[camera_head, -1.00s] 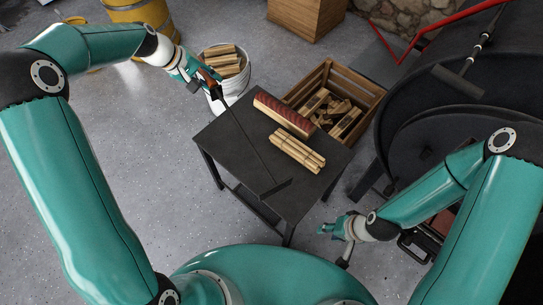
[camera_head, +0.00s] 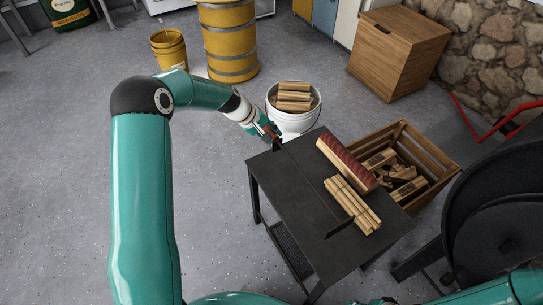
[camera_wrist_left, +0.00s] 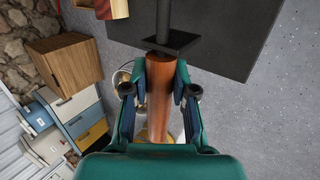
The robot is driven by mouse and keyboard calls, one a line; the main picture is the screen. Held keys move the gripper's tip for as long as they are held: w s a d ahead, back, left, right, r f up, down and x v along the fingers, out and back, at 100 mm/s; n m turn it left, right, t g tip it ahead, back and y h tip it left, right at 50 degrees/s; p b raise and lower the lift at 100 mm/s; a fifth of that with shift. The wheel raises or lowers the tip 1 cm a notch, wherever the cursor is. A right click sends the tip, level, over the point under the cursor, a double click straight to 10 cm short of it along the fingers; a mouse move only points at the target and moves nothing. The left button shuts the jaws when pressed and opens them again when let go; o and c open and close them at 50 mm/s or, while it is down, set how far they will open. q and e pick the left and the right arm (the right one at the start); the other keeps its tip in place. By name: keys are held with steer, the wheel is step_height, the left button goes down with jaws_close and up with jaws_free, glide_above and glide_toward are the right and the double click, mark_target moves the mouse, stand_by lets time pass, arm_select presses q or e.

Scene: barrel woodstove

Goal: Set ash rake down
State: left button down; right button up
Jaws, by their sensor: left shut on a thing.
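The ash rake has a brown wooden handle (camera_wrist_left: 160,95) and a thin dark shaft (camera_head: 305,180). Its dark flat head (camera_head: 340,228) lies at or just over the top of the black table (camera_head: 280,195). In the left wrist view my left gripper (camera_wrist_left: 160,92) is shut around the wooden handle, with the shaft running out over the table. I cannot tell whether the shaft touches the tabletop. My right gripper is out of view; only parts of my right arm show at the bottom right.
A white bucket of wood (camera_head: 293,118) stands behind the table. A wooden crate (camera_head: 445,185) stands to the right. The tabletop left of the rake is bare.

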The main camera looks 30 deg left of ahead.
arm_select(q)
step_height(320, 180, down, 10)
steer(key=shift+f+b, duration=0.15)
steer(key=shift+b, duration=0.5)
steer(key=c, duration=0.9)
jaws_free()
steer(key=shift+c, duration=0.2)
steer(key=v, duration=1.2)
steer(key=shift+p, duration=0.45)
steer(key=shift+s+a, duration=0.1)
steer(key=shift+s, duration=0.05)
